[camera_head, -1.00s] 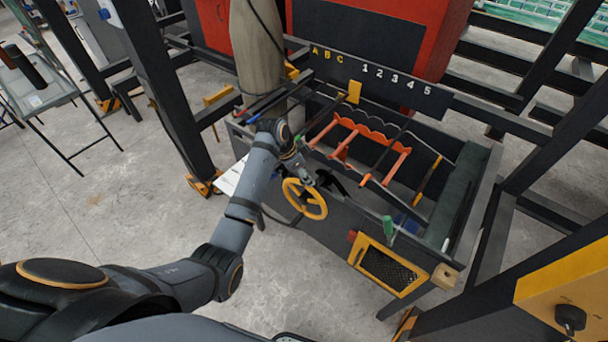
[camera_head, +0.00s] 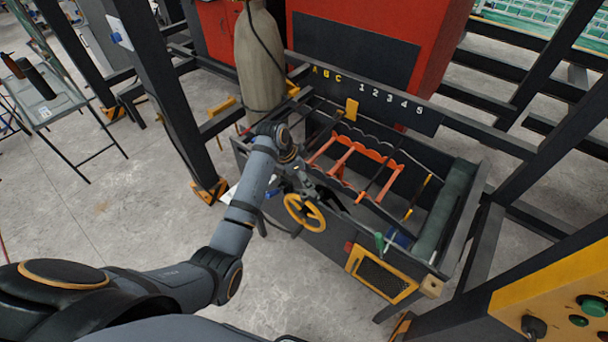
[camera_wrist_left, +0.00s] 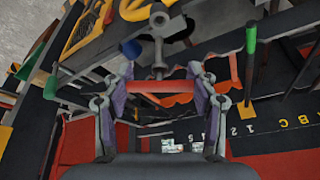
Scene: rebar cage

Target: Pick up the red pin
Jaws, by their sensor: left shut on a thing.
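The red pin (camera_wrist_left: 158,87) shows in the left wrist view as a short red bar lying crosswise between the fingers. My left gripper (camera_wrist_left: 160,75) is shut on it, one finger at each end. In the head view my left gripper (camera_head: 308,182) is over the front left part of the dark bin, just above the yellow handwheel (camera_head: 304,212). The pin cannot be made out there, as the wrist and dark fingers cover that spot. My right gripper is in neither view.
The dark bin (camera_head: 440,272) holds an orange rack (camera_head: 362,155) and rods. A green-handled tool (camera_head: 379,242) stands at its front. A lettered and numbered board (camera_head: 375,92) runs along the back. A grey cylinder (camera_head: 260,60) stands behind my forearm. Dark steel posts flank the bin.

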